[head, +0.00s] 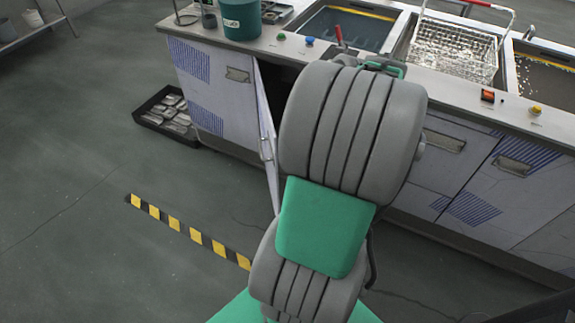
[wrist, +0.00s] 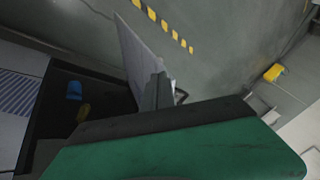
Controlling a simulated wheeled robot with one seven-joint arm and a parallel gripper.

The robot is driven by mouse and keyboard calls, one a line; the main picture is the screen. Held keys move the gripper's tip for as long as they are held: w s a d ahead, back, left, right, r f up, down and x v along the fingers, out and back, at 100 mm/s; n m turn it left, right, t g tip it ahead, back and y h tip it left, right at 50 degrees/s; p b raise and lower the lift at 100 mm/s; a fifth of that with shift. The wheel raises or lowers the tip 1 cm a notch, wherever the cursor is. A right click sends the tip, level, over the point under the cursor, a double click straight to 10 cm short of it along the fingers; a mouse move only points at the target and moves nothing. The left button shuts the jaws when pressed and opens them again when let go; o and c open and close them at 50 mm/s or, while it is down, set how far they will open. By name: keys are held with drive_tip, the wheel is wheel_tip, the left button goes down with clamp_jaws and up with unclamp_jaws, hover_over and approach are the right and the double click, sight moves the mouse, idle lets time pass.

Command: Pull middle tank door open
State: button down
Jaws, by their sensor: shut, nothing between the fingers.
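My arm hides part of the door and opening in the head view. In the wrist view the door (wrist: 141,52) is a pale panel standing out from the dark cabinet interior (wrist: 95,85). My gripper (wrist: 155,90) is shut and empty, close beside the door's inner side at the opening; I cannot tell if it touches. The head view hides my gripper behind the arm.
The counter (head: 225,45) holds a green bucket (head: 241,18) and a wire basket (head: 453,50) over a tank. A black tray (head: 167,115) of metal parts lies on the floor at left. Yellow-black tape (head: 188,231) marks the floor. A blue item (wrist: 74,90) is inside the cabinet.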

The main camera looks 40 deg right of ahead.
drive_tip(key=s+d+f+m+t+b, duration=0.1)
drive_tip(key=s+d+f, duration=0.2)
drive_tip(key=s+d, duration=0.25)
drive_tip(key=w+a+f+b, duration=0.2)
drive_tip(key=w+a+f, duration=0.3)
drive_tip(key=w+f, duration=0.2)
drive_tip(key=shift+w+f+b, duration=0.2)
drive_tip(key=shift+w+b, duration=0.2)
drive_tip(key=shift+w, duration=0.35)
drive_tip(key=shift+d, duration=0.1)
